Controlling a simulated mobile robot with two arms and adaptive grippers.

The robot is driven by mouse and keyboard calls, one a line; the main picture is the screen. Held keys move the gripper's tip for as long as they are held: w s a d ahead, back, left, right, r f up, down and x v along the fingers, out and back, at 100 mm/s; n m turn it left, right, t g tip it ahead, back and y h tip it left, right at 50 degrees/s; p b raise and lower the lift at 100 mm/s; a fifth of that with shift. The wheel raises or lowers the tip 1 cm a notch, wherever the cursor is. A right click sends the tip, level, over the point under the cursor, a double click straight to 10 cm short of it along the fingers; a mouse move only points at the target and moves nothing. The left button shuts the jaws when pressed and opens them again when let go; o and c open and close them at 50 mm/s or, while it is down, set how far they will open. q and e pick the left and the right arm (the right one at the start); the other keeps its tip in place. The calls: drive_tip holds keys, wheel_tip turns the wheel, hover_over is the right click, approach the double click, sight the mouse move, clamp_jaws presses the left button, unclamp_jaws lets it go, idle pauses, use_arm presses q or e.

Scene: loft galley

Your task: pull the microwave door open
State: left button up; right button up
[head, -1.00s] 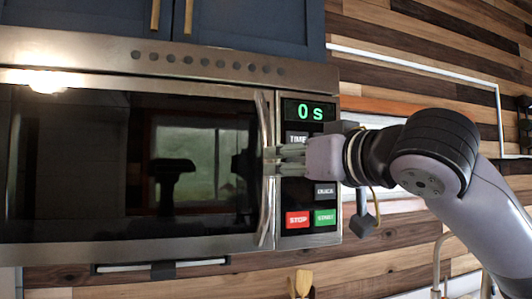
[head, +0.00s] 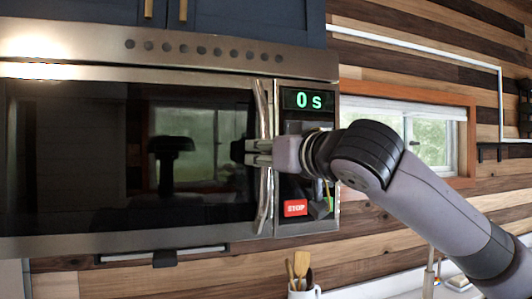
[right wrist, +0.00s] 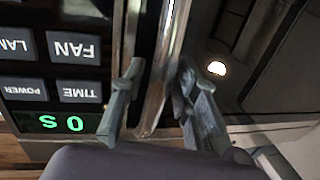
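The microwave (head: 180,60) hangs under blue cabinets, and its dark glass door (head: 80,160) is shut. The upright metal door handle (head: 264,205) runs along the door's right edge. My right gripper (head: 255,152) is at about the middle of the handle. In the right wrist view, the handle (right wrist: 162,75) passes between the two open fingers of my right gripper (right wrist: 158,90). A gap shows between the handle and the left finger; the right finger is close to it, and I cannot tell whether they touch. My left gripper is not in view.
The control panel (head: 305,125) with a "0 s" display is right of the handle, partly hidden by my gripper. A utensil holder (head: 303,291) with wooden spoons stands below. A window (head: 430,135) is to the right.

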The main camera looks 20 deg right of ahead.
clamp_jaws()
idle(0.4)
